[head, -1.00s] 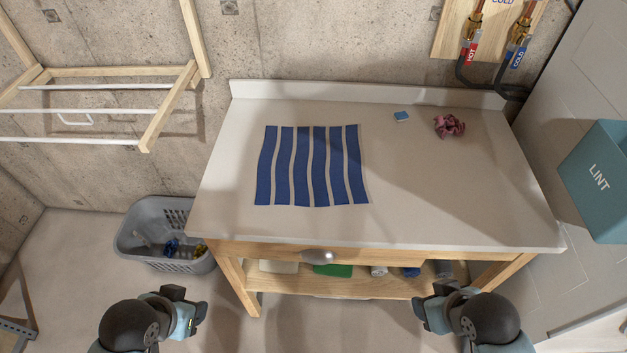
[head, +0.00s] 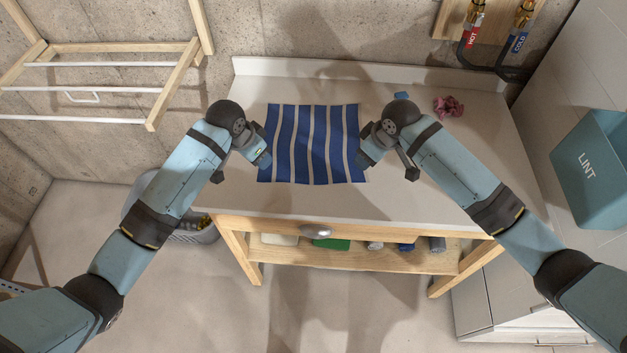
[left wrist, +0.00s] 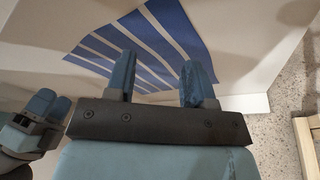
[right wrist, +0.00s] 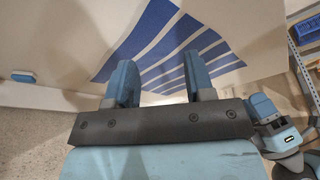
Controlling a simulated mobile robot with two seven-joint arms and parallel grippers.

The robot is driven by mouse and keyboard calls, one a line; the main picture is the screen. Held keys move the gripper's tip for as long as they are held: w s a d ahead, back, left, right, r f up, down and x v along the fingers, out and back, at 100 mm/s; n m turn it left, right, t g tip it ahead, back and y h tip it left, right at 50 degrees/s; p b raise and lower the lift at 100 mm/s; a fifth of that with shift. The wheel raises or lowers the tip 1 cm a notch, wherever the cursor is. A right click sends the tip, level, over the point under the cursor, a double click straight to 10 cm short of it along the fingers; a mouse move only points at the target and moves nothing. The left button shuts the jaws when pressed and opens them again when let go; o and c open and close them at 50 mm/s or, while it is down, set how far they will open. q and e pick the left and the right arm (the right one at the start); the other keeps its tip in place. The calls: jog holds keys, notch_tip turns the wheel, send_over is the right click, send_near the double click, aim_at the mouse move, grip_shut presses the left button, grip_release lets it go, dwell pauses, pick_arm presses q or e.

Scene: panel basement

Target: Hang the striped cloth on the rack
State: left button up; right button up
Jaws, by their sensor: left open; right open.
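The blue-and-white striped cloth (head: 313,145) lies flat on the white tabletop. It also shows in the left wrist view (left wrist: 160,38) and the right wrist view (right wrist: 165,40). My left gripper (head: 262,160) is at the cloth's left edge, open, with its fingers apart and nothing between them. My right gripper (head: 364,162) is at the cloth's right edge, also open and empty. Whether the fingertips touch the cloth I cannot tell. The rack (head: 110,47), with a wooden frame and white rods, is on the wall at the upper left; its rods in view are bare.
A blue sponge (head: 401,96) and a crumpled pink cloth (head: 448,106) lie at the back right of the table (head: 420,205). A grey basket (head: 200,233) stands on the floor, partly behind my left arm. A teal lint bin (head: 590,170) is at the right.

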aim_at(265, 176)
pick_arm(q)
jog(key=shift+w+f, duration=0.15)
jog(key=shift+f, duration=3.75)
pick_arm(e)
jog(key=shift+w+d+f, duration=0.1)
jog(key=shift+w+f, duration=0.05)
jog(key=shift+f, duration=3.8)
pick_arm(q)
jog(key=shift+f, duration=0.1)
pick_arm(e)
jog(key=shift+f, duration=0.1)
pick_arm(q)
grip_shut()
pick_arm(e)
grip_shut()
